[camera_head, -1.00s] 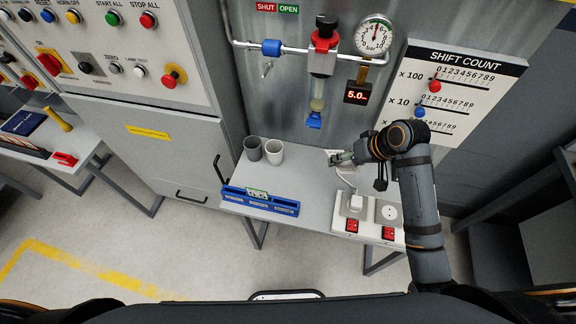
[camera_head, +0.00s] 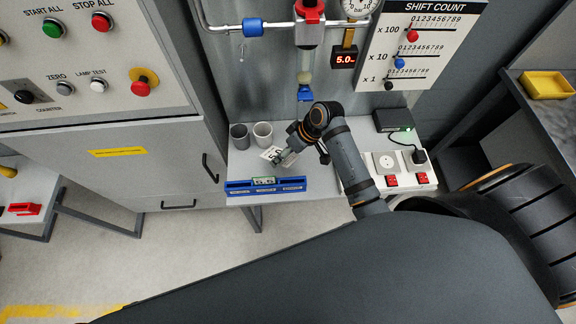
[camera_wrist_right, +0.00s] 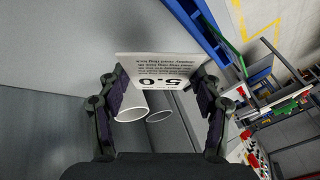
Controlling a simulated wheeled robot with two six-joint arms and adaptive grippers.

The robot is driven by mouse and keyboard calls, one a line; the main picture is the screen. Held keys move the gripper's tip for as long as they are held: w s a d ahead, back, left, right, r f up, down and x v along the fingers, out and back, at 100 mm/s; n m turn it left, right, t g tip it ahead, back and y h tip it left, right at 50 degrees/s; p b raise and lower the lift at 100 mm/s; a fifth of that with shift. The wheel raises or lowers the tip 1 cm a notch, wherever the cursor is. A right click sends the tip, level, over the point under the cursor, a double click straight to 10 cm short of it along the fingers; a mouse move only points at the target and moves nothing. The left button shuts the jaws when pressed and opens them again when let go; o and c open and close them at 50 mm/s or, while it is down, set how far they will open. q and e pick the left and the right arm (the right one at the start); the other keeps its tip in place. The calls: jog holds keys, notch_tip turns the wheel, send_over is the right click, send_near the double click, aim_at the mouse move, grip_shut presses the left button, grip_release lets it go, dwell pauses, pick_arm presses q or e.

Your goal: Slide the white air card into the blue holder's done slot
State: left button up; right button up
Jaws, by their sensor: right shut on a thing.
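The white card (camera_head: 271,153) marked 5.0 is held in my right gripper (camera_head: 284,158), raised near the grey cups. In the wrist view the card (camera_wrist_right: 155,68) sits between the two fingers of the right gripper (camera_wrist_right: 163,82), its large 5.0 upside down. The blue holder (camera_head: 240,190) lies along the front edge of the small table, in front of and apart from the card. A small green-and-white card stands in its middle part. Its slot labels are too small to read. The holder also shows at the top of the wrist view (camera_wrist_right: 203,30). My left gripper is out of view.
Two grey cups (camera_head: 239,137) (camera_head: 263,134) stand at the back left of the table. A power strip (camera_head: 403,170) with a black plug (camera_head: 419,156) and a black box (camera_head: 393,121) are at the right. Table surface (camera_head: 240,165) between cups and holder is clear.

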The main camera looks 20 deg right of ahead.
jog(key=shift+a+f, duration=0.1)
jog(key=shift+f, duration=1.2)
notch_tip(320, 180, down, 3)
jog(key=shift+r+p, duration=0.1)
jog(key=shift+p, duration=0.75)
jog(key=shift+f, duration=0.35)
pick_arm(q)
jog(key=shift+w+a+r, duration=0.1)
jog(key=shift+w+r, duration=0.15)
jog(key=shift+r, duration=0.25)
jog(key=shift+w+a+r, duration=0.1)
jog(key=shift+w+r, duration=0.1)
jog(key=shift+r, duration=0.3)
pick_arm(e)
jog(key=shift+f, duration=0.1)
jog(key=shift+f, duration=0.15)
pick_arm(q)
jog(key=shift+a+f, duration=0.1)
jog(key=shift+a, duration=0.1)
pick_arm(e)
jog(key=o, duration=1)
